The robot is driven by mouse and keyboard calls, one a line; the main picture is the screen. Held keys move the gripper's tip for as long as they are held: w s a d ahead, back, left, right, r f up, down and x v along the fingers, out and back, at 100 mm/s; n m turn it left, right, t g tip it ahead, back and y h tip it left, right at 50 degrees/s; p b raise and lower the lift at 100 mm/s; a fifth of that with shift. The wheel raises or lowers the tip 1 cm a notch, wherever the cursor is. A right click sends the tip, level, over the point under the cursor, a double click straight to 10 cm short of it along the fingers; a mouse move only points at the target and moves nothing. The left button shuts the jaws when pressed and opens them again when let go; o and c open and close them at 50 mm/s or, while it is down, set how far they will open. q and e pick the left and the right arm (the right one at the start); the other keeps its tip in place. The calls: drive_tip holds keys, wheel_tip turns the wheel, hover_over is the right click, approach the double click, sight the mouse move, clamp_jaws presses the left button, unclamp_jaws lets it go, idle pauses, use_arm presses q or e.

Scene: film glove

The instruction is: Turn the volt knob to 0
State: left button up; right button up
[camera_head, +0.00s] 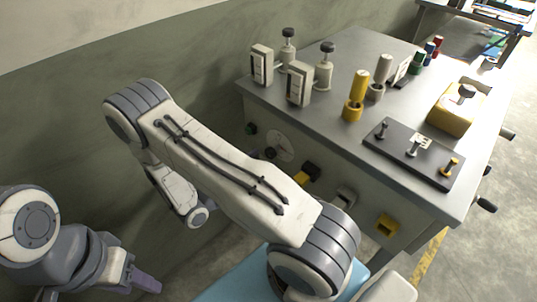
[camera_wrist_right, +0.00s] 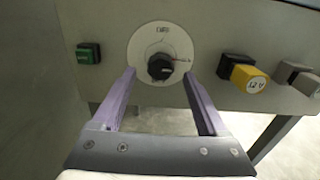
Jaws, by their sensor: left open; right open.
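The volt knob (camera_wrist_right: 160,66) is a small black knob at the middle of a round white dial (camera_wrist_right: 148,44) on the grey front panel. In the right wrist view my right gripper (camera_wrist_right: 158,76) is open, with its two purple fingers on either side below the dial and the knob between their tips in the picture. I cannot tell whether they touch it. In the head view the dial (camera_head: 281,146) and knob (camera_head: 270,153) show on the bench's side. The right gripper is not clearly visible there. My left gripper (camera_head: 146,283) is at the lower left, away from the bench.
A green button (camera_wrist_right: 89,53) is left of the dial. A yellow-and-black connector (camera_wrist_right: 243,72) and a grey one (camera_wrist_right: 299,77) are to its right. The bench top (camera_head: 330,117) holds yellow and grey cylinders and a dark plate with levers (camera_head: 413,150). A wall stands behind.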

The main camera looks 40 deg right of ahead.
sight(268, 155)
drive_tip(key=shift+w+d, duration=0.15)
drive_tip(key=shift+d, duration=1.7)
clamp_jaws()
